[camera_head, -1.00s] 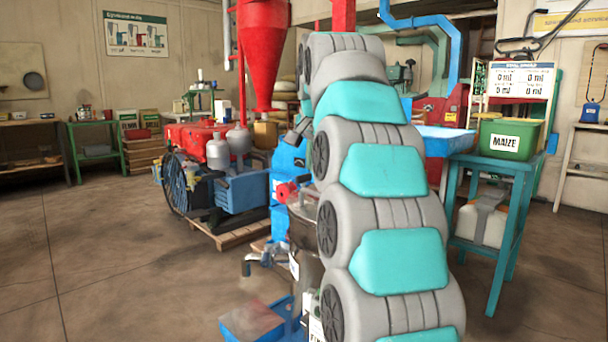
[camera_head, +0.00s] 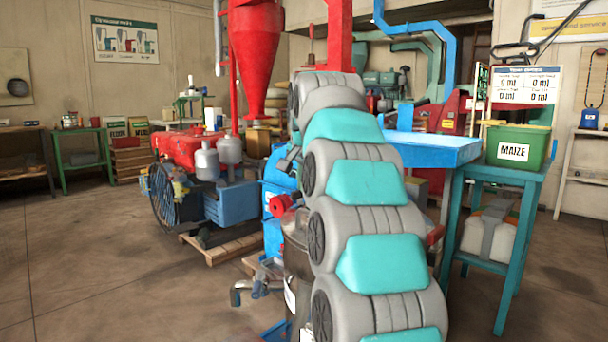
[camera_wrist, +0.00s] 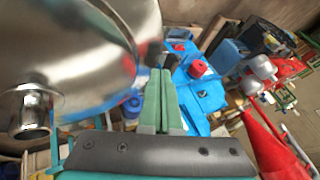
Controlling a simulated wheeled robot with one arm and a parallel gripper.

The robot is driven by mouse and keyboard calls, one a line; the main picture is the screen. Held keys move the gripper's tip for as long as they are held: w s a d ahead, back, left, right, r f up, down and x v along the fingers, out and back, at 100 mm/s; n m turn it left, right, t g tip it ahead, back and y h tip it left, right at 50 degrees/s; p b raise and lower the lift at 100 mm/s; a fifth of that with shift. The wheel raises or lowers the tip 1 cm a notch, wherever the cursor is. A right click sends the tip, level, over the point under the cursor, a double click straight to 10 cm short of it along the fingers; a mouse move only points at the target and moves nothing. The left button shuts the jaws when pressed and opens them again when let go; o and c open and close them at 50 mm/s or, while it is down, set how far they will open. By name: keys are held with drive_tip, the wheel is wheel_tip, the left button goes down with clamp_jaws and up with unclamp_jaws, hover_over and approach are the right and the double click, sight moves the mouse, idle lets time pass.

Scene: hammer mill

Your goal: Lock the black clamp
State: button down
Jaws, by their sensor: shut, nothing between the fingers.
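My gripper (camera_wrist: 160,73) shows in the wrist view as two pale green fingers pressed together, with nothing between them. A small dark piece (camera_wrist: 151,47) lies just past the fingertips, at the edge of a shiny steel vessel (camera_wrist: 65,55). It may be the black clamp, but it is partly hidden and I cannot tell if it is open or locked. I cannot tell whether the fingers touch it. In the head view, my own arm hides the gripper and the clamp area.
The blue machine (camera_wrist: 205,90) with red knobs (camera_wrist: 197,68) is close to the right of the fingers. A teal table (camera_head: 515,195) holds a green MAIZE bin (camera_head: 515,146) at right. A red engine (camera_head: 187,146) sits at left. The floor at left is clear.

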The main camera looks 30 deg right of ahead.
sight(300, 197)
drive_tip(key=shift+x, duration=1.9)
